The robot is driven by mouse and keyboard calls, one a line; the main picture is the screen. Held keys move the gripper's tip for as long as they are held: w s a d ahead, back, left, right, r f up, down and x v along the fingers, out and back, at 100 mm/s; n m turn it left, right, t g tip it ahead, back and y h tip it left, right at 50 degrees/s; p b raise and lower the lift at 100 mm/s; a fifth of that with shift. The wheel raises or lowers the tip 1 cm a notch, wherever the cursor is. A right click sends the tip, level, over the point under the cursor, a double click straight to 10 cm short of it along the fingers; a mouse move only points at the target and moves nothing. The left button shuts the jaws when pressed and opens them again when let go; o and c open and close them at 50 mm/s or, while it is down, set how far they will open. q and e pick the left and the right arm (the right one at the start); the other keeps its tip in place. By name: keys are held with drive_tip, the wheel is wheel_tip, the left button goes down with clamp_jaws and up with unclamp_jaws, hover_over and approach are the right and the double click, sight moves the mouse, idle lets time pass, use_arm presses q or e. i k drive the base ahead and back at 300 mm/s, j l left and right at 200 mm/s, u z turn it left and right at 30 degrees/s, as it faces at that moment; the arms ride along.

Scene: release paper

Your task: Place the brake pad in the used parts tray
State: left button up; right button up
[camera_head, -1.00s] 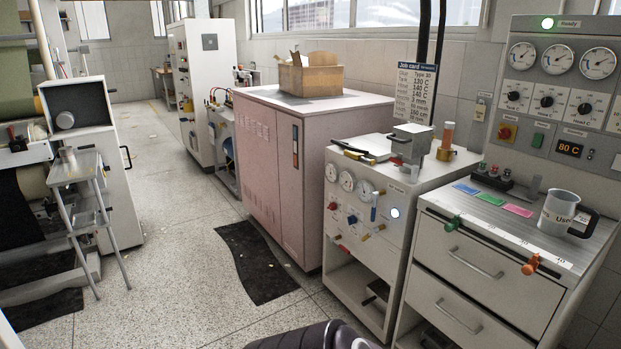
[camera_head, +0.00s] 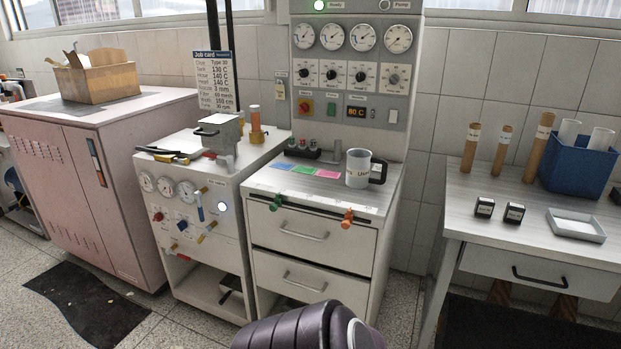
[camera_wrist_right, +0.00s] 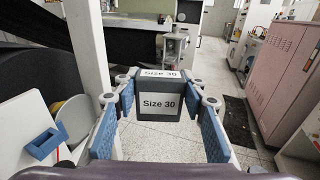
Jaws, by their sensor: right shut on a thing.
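My right gripper (camera_wrist_right: 163,100) is shut on a dark block (camera_wrist_right: 160,113) with white labels reading "Size 30" in the right wrist view. The block sits between the fingertips, held above the floor. I see nothing marked as a brake pad. A shallow grey tray (camera_head: 576,238) lies on the table at the right of the head view; I can read no label on it. The right gripper and block do not show in the head view. My left gripper is not in view.
Two small dark blocks with white labels, one (camera_head: 484,207) beside the other (camera_head: 514,213), stand on the right table (camera_head: 465,190) left of the tray. A blue bin (camera_head: 577,168) and brown tubes (camera_head: 538,148) stand behind. The table's front left area is clear.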

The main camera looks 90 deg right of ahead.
sight(573, 227)
drive_tip(key=z, duration=0.45)
drive_tip(key=l+z, duration=0.15)
drive_tip(key=z, duration=0.35)
drive_tip(key=l+z, duration=0.1)
drive_tip(key=z, duration=0.35)
drive_tip(key=l+z, duration=0.1)
drive_tip(key=z, duration=0.4)
drive_tip(key=i+l+z, duration=0.1)
drive_tip(key=l+z, duration=0.2)
drive_tip(key=z, duration=0.15)
drive_tip(key=i+l+z, duration=0.15)
drive_tip(key=z, duration=0.25)
drive_tip(key=i+l+z, duration=0.2)
drive_tip(key=z, duration=0.25)
drive_tip(key=i+l+z, duration=0.2)
drive_tip(key=z, duration=0.25)
